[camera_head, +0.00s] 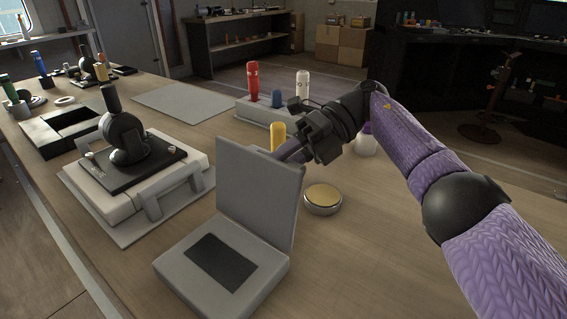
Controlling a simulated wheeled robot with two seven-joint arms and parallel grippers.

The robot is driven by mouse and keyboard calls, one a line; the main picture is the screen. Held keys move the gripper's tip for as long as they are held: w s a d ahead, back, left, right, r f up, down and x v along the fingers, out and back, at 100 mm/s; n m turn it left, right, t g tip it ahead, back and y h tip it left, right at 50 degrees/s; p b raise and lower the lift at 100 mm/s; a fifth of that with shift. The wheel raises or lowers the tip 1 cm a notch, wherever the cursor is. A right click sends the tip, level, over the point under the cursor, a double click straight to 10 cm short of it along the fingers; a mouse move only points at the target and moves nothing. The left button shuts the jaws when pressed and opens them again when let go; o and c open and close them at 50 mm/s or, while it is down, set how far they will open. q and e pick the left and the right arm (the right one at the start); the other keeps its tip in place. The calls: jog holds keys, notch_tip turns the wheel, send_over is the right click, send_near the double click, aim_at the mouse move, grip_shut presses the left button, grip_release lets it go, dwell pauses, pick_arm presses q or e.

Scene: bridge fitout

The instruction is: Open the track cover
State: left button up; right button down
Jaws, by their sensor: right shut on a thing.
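The track cover (255,190) is a flat grey lid on a small grey box (180,272). It stands raised, roughly upright, at the box's far side. The box's top face shows a dark rectangular panel (222,262). My right gripper (285,153) comes in from the right and is at the lid's upper edge, shut on it. Its fingertips are partly hidden behind the lid, so the exact contact is hard to see. My left gripper is not in view.
A round gold-topped disc (323,197) sits right of the lid. A lever unit (125,145) on a pale base stands to the left. A grey holder with red, blue and white pegs (253,82) is behind. A yellow peg (278,136) shows beside my gripper. The table's right front is clear.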

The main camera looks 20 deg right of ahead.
jog(key=shift+a+f, duration=0.1)
jog(key=shift+f, duration=0.1)
jog(key=c, duration=0.9)
grip_release()
jog(key=o, duration=0.5)
jog(key=shift+a, duration=0.2)
jog(key=shift+c, duration=0.2)
jog(key=shift+d+r, duration=0.1)
jog(key=shift+r, duration=0.05)
jog(key=shift+r, duration=0.35)
notch_tip(320, 180, up, 9)
jog(key=p, duration=0.3)
jog(key=shift+r, duration=0.15)
